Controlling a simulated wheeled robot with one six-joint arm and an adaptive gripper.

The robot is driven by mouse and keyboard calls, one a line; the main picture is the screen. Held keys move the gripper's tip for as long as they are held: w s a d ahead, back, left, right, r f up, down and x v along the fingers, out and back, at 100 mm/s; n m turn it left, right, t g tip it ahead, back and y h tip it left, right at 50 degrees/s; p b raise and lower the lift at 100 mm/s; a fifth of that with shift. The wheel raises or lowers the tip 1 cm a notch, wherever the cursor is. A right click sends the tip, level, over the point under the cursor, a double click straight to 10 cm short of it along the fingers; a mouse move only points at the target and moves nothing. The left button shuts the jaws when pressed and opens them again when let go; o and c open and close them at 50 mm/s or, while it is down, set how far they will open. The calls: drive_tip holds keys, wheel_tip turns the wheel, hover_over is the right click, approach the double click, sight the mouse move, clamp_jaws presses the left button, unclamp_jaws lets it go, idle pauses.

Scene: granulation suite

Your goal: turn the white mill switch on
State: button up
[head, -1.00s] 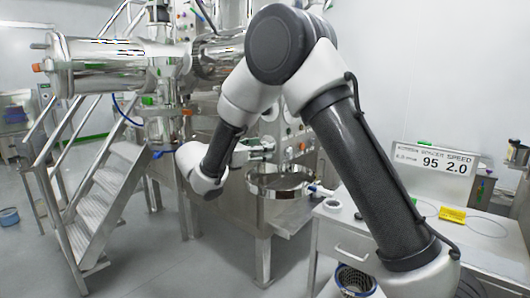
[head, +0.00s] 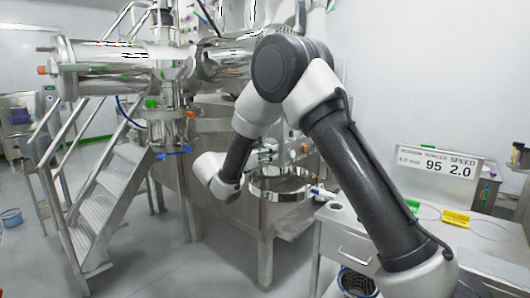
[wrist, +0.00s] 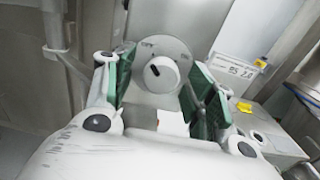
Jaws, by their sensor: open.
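The white mill switch (wrist: 162,74) is a round white dial with a raised knob and a dark mark on it. It shows in the wrist view between my fingers, with small lettering above the knob at left and right that I cannot read surely. Which setting the knob points to is unclear. My gripper (wrist: 166,92) is open, its green-padded fingers on either side of the dial; the knob looks untouched, but the depth gap is hard to judge. In the head view my gripper (head: 266,154) is small and partly hidden behind my wrist, in front of the steel machine.
A round steel bowl (head: 280,184) sits just below my gripper. Metal stairs (head: 105,195) stand at left. A grey bench (head: 345,240) with a speed sign (head: 438,163) and a yellow tag (head: 456,219) is at right. The floor between stairs and machine is clear.

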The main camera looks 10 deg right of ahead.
drive_tip(key=c, duration=1)
drive_tip(key=shift+c, duration=0.2)
drive_tip(key=shift+m, duration=9)
